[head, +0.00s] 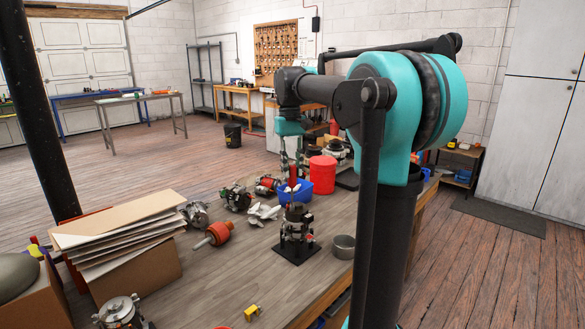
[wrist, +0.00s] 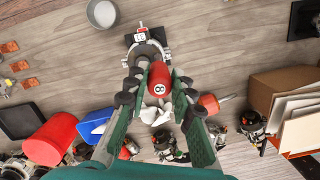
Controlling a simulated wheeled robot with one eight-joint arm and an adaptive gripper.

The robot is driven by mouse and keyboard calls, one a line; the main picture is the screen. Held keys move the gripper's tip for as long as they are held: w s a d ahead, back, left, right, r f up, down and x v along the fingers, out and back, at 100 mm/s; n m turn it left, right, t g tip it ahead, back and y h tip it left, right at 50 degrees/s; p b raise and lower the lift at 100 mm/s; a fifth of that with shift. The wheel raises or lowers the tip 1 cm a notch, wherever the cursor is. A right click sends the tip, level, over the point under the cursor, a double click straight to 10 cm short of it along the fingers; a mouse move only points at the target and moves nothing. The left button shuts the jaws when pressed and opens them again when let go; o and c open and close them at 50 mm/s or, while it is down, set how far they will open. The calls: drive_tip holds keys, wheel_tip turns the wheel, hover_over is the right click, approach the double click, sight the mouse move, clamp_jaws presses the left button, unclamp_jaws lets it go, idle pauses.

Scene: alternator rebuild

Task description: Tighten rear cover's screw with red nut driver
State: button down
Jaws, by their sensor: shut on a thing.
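The red nut driver (wrist: 160,76) is held between my gripper's fingers (wrist: 158,88), its handle end marked 8 facing the wrist camera. In the head view it shows as a small red handle (head: 292,172) below my gripper (head: 291,158). The alternator (head: 297,226) stands on a black base plate (head: 296,250) on the workbench (head: 222,268). In the wrist view the alternator (wrist: 147,51) is partly hidden behind the driver and fingers. The driver appears above and beyond the alternator, apart from it. The rear cover's screw and the driver's tip cannot be made out.
A metal cup (head: 344,246) stands right of the alternator. A blue bin (head: 322,186), a red container (head: 322,165) and white crumpled cloths (head: 264,213) lie behind. Several motor parts and an orange-red part (head: 214,234) are left, near a cardboard box (head: 140,275). The front bench is mostly clear.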

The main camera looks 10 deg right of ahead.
idle(0.3)
drive_tip(key=m, duration=0.6)
drive_tip(key=shift+y, duration=0.3)
drive_tip(key=m, duration=0.5)
drive_tip(key=shift+a+y, duration=0.1)
drive_tip(key=shift+y, duration=0.2)
drive_tip(key=m, duration=0.4)
drive_tip(key=shift+m+t, duration=0.4)
drive_tip(key=shift+w+m, duration=0.1)
drive_tip(key=shift+m, duration=1.2)
drive_tip(key=shift+a+f, duration=0.1)
drive_tip(key=m, duration=0.2)
drive_tip(key=shift+m+t, duration=0.3)
drive_tip(key=m, duration=0.5)
drive_tip(key=shift+m+t, duration=0.4)
drive_tip(key=m, duration=0.3)
drive_tip(key=shift+w+m, duration=0.15)
drive_tip(key=shift+m, duration=0.25)
